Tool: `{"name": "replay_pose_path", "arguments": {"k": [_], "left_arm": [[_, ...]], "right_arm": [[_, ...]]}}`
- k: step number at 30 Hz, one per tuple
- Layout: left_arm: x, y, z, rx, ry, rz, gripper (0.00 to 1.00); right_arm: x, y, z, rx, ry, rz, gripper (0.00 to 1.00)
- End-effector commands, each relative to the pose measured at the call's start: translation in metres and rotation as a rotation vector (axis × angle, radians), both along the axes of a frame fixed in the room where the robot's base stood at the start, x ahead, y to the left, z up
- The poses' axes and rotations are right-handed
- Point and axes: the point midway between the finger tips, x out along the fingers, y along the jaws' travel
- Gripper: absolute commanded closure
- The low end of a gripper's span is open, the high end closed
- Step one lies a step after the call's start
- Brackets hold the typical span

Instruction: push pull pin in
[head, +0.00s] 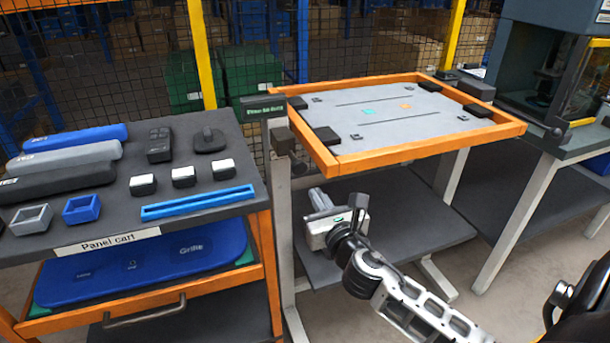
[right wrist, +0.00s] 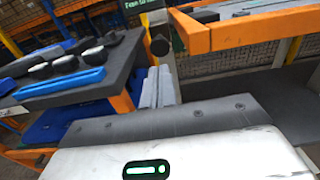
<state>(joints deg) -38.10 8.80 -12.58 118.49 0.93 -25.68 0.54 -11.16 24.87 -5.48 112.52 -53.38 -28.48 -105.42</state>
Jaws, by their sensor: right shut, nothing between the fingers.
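The orange-framed fixture (head: 400,148) holds a grey panel and stands on a pale post. A dark round knob (head: 283,140) sits at its near left corner by the post. It may be the pull pin; I cannot tell how far in it is. The same knob shows in the right wrist view (right wrist: 160,42), just beyond my fingertips. My right gripper (head: 319,197) is shut and empty, below and to the right of the knob in the head view, over the lower shelf. Its two fingers (right wrist: 158,86) are together and appear apart from the knob. My left gripper is not in view.
The panel cart (head: 105,238) stands at left with blue and grey bars, bins and small blocks on top. A dark lower shelf (head: 400,215) lies under the fixture. A machine cabinet (head: 560,70) stands at the right. The floor between shows some free room.

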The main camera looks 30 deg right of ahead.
Motion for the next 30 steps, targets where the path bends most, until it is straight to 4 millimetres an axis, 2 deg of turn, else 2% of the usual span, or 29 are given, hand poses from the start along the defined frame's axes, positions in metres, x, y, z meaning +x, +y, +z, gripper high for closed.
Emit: {"name": "replay_pose_path", "arguments": {"k": [1,6,12,17,27,30], "left_arm": [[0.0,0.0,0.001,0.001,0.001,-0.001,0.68],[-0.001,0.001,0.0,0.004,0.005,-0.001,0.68],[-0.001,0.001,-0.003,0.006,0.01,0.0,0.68],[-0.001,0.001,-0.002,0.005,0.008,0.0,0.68],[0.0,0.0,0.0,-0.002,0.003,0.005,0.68],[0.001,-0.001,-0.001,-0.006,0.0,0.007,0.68]], "right_arm": [[0.012,-0.003,0.002,0.001,-0.002,-0.001,1.0],[0.045,-0.01,0.001,0.004,-0.002,0.0,1.0],[0.07,-0.016,0.0,0.005,0.001,0.0,1.0],[0.078,-0.018,-0.001,0.006,0.002,0.002,1.0],[0.078,-0.018,-0.001,0.006,0.002,0.002,1.0],[0.086,-0.014,-0.004,0.009,0.001,0.008,1.0]]}}
